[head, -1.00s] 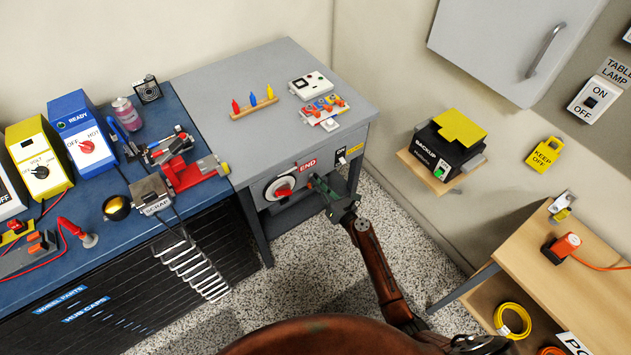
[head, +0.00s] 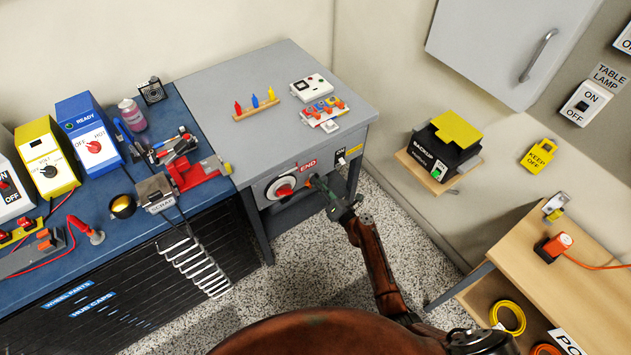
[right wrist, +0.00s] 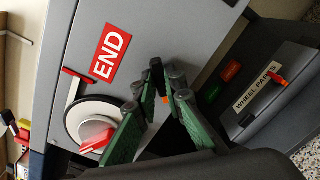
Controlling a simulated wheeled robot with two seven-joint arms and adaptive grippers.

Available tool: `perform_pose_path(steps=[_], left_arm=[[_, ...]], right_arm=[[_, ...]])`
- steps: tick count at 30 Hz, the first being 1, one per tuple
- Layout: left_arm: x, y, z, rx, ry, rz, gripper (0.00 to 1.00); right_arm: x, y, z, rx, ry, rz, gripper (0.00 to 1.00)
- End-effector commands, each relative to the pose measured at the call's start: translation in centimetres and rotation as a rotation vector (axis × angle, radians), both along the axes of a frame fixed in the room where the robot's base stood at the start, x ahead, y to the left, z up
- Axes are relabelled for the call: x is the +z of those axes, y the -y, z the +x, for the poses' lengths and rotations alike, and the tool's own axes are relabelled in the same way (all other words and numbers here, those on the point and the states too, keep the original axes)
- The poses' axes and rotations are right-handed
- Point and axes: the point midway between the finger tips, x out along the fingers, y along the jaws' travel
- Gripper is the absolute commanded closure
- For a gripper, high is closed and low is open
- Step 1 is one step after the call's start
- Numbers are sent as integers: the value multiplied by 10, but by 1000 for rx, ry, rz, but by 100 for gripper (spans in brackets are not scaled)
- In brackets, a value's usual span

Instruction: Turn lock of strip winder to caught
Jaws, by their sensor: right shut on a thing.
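The strip winder is on the front of the grey bench; its white dial (head: 281,188) has a red knob (head: 285,190) and a red END label (head: 307,166) to the upper right. The dial also shows in the right wrist view (right wrist: 73,120), with a red-tipped lever (right wrist: 76,76) above it. My right gripper (head: 312,181) is at the panel, right of the dial and below the label. Its fingertips (right wrist: 160,78) are shut on a small orange part, apparently the lock (right wrist: 166,99), which they mostly hide. I cannot read its setting. My left gripper is out of view.
A small ON switch (head: 341,159) is right of the END label. A blue bench (head: 95,215) with power boxes and a red vise adjoins on the left. A wooden table (head: 515,255) stands at right. The speckled floor between is clear.

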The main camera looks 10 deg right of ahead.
Motion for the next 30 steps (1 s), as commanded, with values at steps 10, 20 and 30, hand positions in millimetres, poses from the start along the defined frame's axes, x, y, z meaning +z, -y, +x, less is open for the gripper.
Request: perform_pose_path(steps=[10, 20, 30], left_arm=[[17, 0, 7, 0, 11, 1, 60], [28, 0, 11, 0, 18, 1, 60], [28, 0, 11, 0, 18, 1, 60]], right_arm=[[2, 1, 0, -3, -70, 189, 100], [0, 1, 0, -3, -136, 371, 100], [-1, 1, -1, -3, -141, 383, 100]])
